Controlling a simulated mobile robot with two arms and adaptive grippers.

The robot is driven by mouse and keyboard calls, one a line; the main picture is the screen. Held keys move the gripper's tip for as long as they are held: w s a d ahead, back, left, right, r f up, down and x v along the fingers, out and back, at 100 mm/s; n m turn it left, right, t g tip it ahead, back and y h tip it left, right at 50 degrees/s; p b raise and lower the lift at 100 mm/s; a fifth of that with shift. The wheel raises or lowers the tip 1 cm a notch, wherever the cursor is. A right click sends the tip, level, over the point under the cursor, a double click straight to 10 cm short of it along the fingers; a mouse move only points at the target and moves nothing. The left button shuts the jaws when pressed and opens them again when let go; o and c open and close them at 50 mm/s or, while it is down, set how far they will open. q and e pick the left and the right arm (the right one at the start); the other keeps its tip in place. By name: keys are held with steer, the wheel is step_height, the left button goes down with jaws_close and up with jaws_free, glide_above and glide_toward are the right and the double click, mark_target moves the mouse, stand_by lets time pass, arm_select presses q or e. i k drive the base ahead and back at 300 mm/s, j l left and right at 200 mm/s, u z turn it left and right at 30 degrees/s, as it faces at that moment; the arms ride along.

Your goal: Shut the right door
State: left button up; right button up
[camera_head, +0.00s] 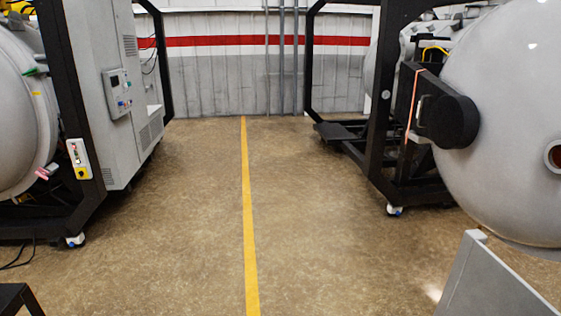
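A large pale grey domed door (510,120) of a furnace fills the right edge of the head view. It bulges toward me beside a black frame (378,110), with a black hinge-like block (450,120) at its left side. A small round port with a reddish-brown centre (555,156) is on the door's face, cut by the picture edge. The door's right part is out of view, and I cannot tell how far it stands open. Neither of my grippers is in view.
Another grey furnace body (22,120) in a black wheeled frame stands left, with a control cabinet (112,100). A yellow line (246,190) runs along the open brown floor between them. A grey panel (490,285) stands at bottom right. A striped wall (215,70) closes the back.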

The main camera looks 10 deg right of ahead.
mark_target(490, 113)
steer(key=i+z, duration=0.15)
steer(key=i, duration=0.35)
steer(key=i+z, duration=0.15)
steer(key=i, duration=0.3)
steer(key=i+j+z, duration=0.2)
steer(key=i, duration=0.3)
steer(key=i+j+z, duration=0.15)
steer(key=i, duration=0.3)
steer(key=i+z, duration=0.45)
steer(key=i+j+z, duration=0.1)
steer(key=i+z, duration=0.3)
steer(key=i, duration=0.2)
steer(key=i+l+z, duration=0.25)
steer(key=i+z, duration=0.2)
steer(key=i, duration=0.05)
